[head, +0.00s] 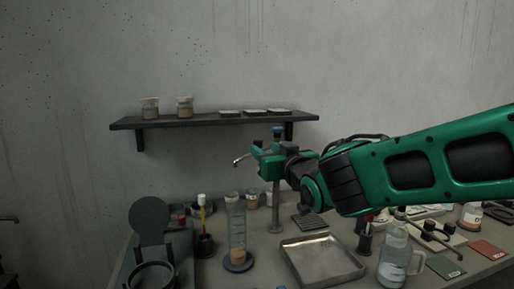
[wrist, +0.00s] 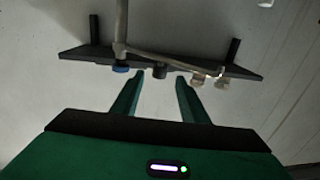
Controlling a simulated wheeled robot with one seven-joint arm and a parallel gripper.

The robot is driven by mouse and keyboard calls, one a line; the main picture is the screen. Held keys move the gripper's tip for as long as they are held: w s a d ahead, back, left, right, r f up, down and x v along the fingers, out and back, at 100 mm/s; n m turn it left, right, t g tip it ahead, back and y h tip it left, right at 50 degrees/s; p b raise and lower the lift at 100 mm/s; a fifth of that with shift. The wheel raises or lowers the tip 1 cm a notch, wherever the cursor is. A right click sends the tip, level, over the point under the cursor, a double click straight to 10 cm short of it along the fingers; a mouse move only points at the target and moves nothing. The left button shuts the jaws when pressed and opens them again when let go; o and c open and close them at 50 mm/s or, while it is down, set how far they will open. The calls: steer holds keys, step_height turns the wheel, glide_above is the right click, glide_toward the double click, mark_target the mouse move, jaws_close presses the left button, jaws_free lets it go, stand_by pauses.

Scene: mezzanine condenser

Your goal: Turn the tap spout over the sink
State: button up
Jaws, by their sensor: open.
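The tap has a slim grey post (head: 275,212) rising from the bench and a blue cap (head: 277,130) at its top. Its thin spout (head: 239,160) points left in the head view, with its tip bent down. In the wrist view, which is upside down, the spout (wrist: 180,62) runs right from the post. My gripper (head: 262,152) is at the tap's upper part, partly hiding it. In the wrist view my gripper (wrist: 159,78) is open, fingers apart; I cannot tell whether they touch the spout. A shallow metal basin (head: 325,260), possibly the sink, lies right of the post.
A dark wall shelf (head: 200,122) with jars and small dishes is behind the tap. A measuring cylinder (head: 236,225) stands left of the post. A glass bottle (head: 394,262) stands right of the basin. A black round-topped device (head: 150,218) is at the left.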

mark_target(259, 145)
steer(key=x, duration=0.7)
steer(key=shift+d, duration=0.1)
jaws_close()
steer(key=shift+a, duration=0.2)
steer(key=shift+d, duration=0.1)
